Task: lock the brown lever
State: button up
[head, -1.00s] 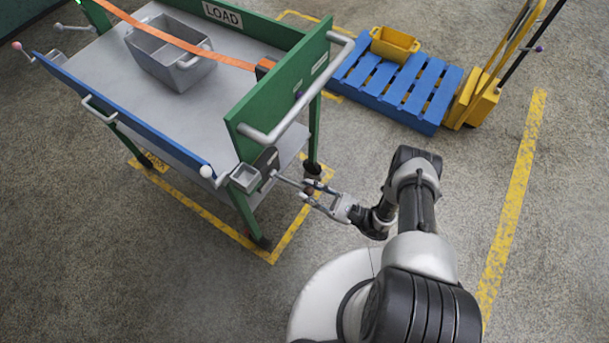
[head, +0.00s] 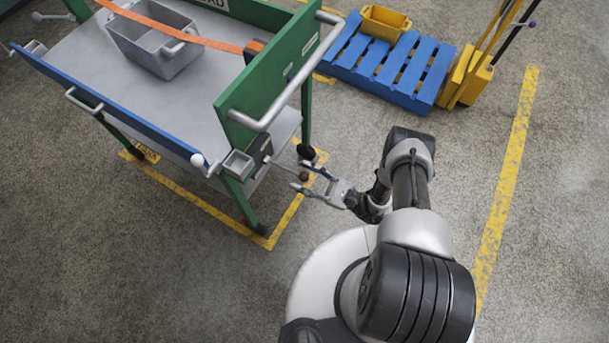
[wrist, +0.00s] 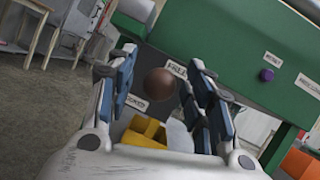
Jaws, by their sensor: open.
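The brown lever has a round brown knob (head: 304,177) on a thin grey rod. The rod sticks out from a dark plate on the near green end of the cart. My gripper (head: 299,174) is open, with one finger on each side of the knob. In the wrist view the knob (wrist: 161,83) lies between the two open fingers (wrist: 158,68), with visible gaps beside it. A "FREE" label (wrist: 176,68) shows behind the knob, partly hidden. A second label (wrist: 135,102), lower left, is partly covered by a finger.
The cart (head: 130,110) carries a grey bin (head: 150,45) under an orange strap. A grey handle bar (head: 262,120) overhangs the lever side. A purple button (wrist: 266,75) sits near a "RESET" label. A blue pallet (head: 390,70) stands behind. Floor at right is clear.

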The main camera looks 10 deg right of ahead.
jog(key=v, duration=0.7)
jog(key=shift+d, duration=0.2)
jog(key=shift+s, duration=0.1)
jog(key=shift+c, duration=0.3)
